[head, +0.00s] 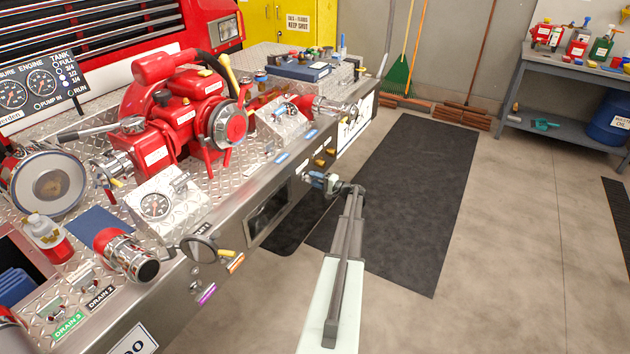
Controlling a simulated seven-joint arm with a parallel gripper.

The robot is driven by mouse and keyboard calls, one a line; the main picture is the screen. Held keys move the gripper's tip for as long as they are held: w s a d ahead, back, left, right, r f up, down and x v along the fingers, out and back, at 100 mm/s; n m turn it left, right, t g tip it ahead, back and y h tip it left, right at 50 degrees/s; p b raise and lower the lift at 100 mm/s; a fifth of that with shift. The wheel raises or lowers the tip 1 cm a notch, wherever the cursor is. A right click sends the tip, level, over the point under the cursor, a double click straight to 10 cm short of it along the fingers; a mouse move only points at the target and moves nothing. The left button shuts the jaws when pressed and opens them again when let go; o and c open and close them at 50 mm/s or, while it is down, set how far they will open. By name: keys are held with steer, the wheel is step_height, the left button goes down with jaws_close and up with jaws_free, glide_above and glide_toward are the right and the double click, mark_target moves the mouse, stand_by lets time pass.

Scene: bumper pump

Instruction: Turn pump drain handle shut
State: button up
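My arm reaches up from the bottom of the head view, and my gripper (322,181) is at the front face of the bumper (300,165), near its right part. The gripper is small here and its fingers blend with fittings behind it, so I cannot tell whether they are open or touching anything. A yellow handle (228,253) sits above an orange label lower left on the face. I cannot read which handle is the pump drain.
The red pump (180,110) stands on the diamond-plate deck. Labels for drain 3 (68,325) and drain 2 (101,297) are at lower left. A round black-rimmed fitting (199,250) sticks out from the bumper. Dark mats (420,170) and open floor lie right; a workbench (560,70) stands beyond.

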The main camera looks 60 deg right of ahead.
steer(key=s, duration=1.3)
steer(key=shift+s, duration=0.4)
